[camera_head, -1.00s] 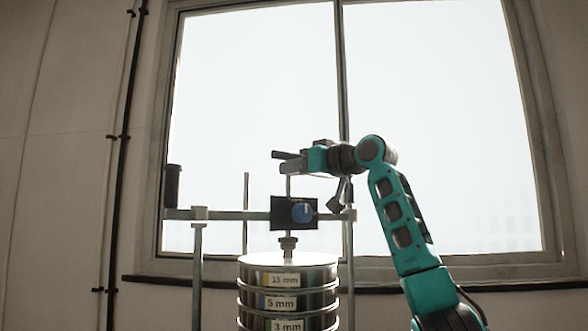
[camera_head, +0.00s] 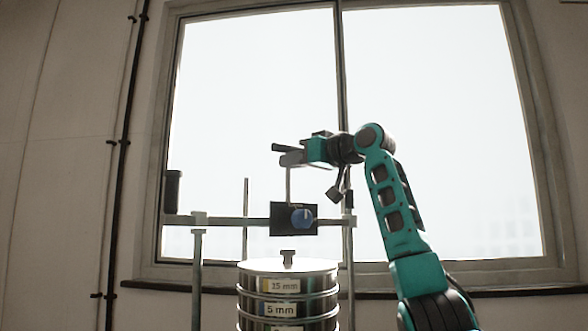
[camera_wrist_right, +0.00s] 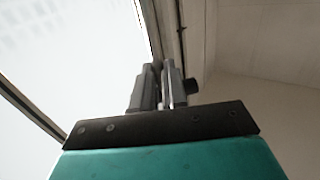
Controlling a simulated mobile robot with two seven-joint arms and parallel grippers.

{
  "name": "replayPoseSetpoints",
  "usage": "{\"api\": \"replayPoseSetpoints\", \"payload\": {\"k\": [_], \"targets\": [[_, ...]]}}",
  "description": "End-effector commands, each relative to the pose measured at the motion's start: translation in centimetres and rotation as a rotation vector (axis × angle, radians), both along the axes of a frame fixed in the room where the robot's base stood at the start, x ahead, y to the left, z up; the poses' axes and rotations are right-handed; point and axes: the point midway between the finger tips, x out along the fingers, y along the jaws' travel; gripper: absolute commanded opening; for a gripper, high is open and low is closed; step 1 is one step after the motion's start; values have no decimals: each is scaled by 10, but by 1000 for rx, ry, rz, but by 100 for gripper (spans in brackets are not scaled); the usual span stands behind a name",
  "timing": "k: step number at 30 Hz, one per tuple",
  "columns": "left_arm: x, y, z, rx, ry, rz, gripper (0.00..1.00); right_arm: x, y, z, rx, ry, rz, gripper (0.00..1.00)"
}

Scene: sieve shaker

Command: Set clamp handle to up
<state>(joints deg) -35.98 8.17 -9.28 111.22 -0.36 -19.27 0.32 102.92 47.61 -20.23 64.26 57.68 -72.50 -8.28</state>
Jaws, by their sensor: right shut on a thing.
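The clamp block (camera_head: 281,218) is dark with a blue knob (camera_head: 302,217) and sits on the horizontal bar. A thin rod (camera_head: 289,187) rises from it to my right gripper (camera_head: 291,158). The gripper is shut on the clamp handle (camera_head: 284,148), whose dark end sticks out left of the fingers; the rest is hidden. In the right wrist view the fingers (camera_wrist_right: 160,85) are close together, with a dark piece beside them. Below the block, a metal knob (camera_head: 288,259) stands on the sieve lid (camera_head: 265,266), with a visible gap to the block. My left gripper is out of view.
The sieve stack (camera_head: 288,299) has labelled rings, 15 mm and 5 mm readable. A frame post (camera_head: 197,275) stands at left and another right of the stack. The horizontal bar (camera_head: 240,222) carries a dark cylinder (camera_head: 173,190) at its left end. A window is behind.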

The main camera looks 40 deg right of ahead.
Motion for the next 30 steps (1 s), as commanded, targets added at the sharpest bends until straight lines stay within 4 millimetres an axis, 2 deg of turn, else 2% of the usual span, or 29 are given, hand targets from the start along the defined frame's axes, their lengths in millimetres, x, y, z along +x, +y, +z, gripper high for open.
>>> {"api": "replayPoseSetpoints", "payload": {"k": [1, 7, 8, 16, 26, 30], "targets": [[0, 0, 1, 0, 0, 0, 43, -2, 0, 6, 0, -14, 0, 0], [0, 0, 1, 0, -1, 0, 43, -3, 0, 7, 1, -20, -1, 0], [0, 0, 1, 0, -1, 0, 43, -3, 0, 7, 1, -21, -1, 13], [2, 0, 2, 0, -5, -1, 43, -3, 0, 7, 1, -21, 0, 38], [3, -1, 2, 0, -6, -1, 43, -3, 1, 7, 1, -20, 2, 38], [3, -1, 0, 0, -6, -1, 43, -9, 0, 6, 1, -21, 2, 38]]}}
